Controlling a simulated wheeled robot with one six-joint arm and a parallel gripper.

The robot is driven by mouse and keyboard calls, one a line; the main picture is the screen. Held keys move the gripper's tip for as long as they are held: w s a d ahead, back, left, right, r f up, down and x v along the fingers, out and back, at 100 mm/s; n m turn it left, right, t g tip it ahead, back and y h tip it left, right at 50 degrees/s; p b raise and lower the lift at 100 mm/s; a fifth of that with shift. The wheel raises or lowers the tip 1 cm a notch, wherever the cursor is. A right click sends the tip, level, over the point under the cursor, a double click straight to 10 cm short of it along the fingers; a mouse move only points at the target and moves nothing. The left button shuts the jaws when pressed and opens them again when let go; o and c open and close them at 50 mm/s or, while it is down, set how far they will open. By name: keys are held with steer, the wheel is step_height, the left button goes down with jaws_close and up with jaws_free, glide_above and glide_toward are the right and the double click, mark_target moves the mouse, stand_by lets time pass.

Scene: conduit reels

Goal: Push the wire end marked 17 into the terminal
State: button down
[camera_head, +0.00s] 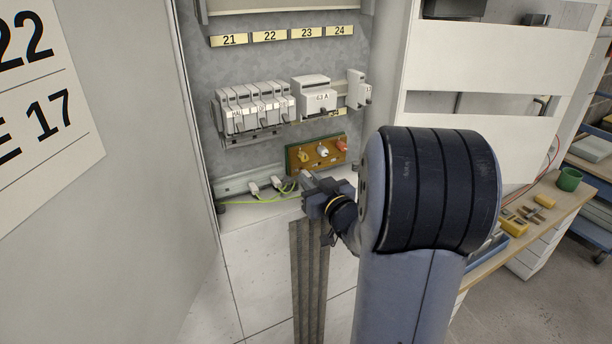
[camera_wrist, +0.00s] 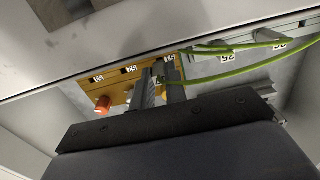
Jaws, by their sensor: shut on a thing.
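My gripper (camera_head: 310,180) is low in the cabinet, just below the orange terminal board (camera_head: 330,157) with its yellow, white and red knobs. In the wrist view, my gripper's two fingers (camera_wrist: 160,85) are close together in front of the same board (camera_wrist: 122,84). They are shut on the end of a green-yellow wire (camera_wrist: 228,73), which runs off to the right. A small white marker shows at the fingertips, but its number is not readable. The wire tip and any contact with a terminal are hidden by the fingers.
More green-yellow wire hangs by two pale clips (camera_head: 253,188) on the lower rail (camera_head: 235,185). A row of grey breakers (camera_head: 255,107) sits above left, with a 63 A unit (camera_head: 315,96) beside it. The cabinet door (camera_head: 130,180) stands at the left. A workbench (camera_head: 540,215) is at the right.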

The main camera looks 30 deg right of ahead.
steer(key=shift+w, duration=0.6)
stand_by(0.4)
steer(key=c, duration=1.3)
jaws_free()
steer(key=shift+c, duration=0.2)
steer(key=shift+s, duration=0.1)
steer(key=s, duration=1)
steer(key=shift+s+d, duration=0.15)
steer(key=shift+s, duration=0.15)
steer(key=shift+w, duration=0.1)
steer(key=w, duration=1)
steer(key=shift+w+a, duration=0.2)
steer(key=shift+w, duration=0.1)
steer(key=shift+s, duration=0.2)
